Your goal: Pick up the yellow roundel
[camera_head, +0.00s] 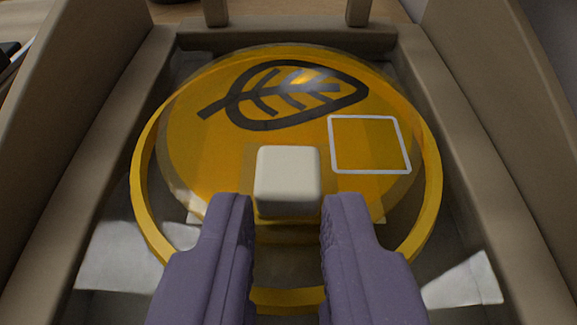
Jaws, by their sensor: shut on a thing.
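The yellow roundel (200,150) is a round amber glass disc with a dark leaf drawing (290,92) and a white square outline (369,145). A pale block-shaped knob (288,178) stands near its middle. A yellow ring (432,190) shows around the disc. My gripper (289,207) comes in from the bottom with two purple fingers, one on each side of the knob. It is shut on the roundel at this knob. The fingers hide parts of the roundel's near edge.
The roundel is inside a brown tray-like frame (110,170) with raised walls at left and right. A low bar (290,37) with two uprights closes the far end. Light wooden surface (180,12) shows beyond it.

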